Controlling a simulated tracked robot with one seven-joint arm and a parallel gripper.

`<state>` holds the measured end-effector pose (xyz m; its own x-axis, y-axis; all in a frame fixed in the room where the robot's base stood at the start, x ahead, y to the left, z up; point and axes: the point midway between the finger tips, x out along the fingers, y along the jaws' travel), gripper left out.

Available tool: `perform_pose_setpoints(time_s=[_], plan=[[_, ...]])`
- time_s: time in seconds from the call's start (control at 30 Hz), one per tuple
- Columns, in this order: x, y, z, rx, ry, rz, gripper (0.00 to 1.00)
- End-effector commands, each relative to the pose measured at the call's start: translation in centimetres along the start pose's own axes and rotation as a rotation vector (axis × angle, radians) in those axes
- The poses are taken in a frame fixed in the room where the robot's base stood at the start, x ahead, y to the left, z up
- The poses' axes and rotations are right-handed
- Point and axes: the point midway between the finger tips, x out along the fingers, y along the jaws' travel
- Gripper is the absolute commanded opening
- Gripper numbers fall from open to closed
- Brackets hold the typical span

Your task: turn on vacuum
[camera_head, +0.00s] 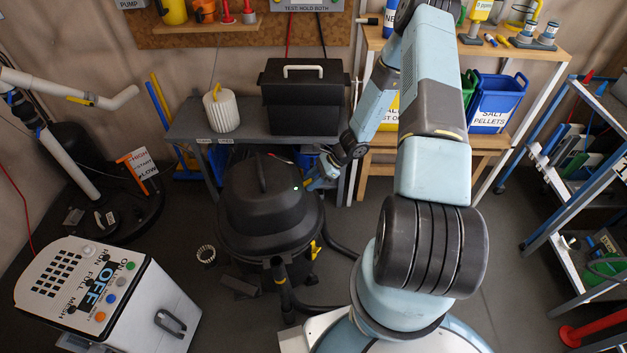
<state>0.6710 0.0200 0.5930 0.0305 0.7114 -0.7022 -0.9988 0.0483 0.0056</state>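The vacuum (262,212) is a black canister with a domed lid and a top handle. It stands on the floor left of the middle. My arm reaches down from the upper right, and my gripper (312,181) is at the right side of the vacuum's lid. A small pale greenish spot (297,187) shows on the lid's right side, just left of my gripper. The fingers are small and partly dark against the lid, so I cannot tell whether they are open, shut or touching it. No clear switch label shows on the vacuum.
A grey bench (200,122) with a black toolbox (304,97) and a white ribbed filter (221,108) stands behind. A black hose (340,246) lies beside the vacuum. Shelving (560,200) stands at right.

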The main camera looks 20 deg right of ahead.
Motion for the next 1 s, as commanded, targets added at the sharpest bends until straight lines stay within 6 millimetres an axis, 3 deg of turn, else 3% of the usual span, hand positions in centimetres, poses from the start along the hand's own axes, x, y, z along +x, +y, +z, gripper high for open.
perform_pose_setpoints(time_s=[0.1, 0.47, 1.0], plan=[[-0.1, -0.1, -0.1, 0.0, 0.002, -0.003, 0.47], [-1.1, -0.3, -0.2, 0.0, 0.005, -0.008, 0.47], [-10.9, -0.2, -0.2, 0.0, 0.005, -0.007, 0.47]])
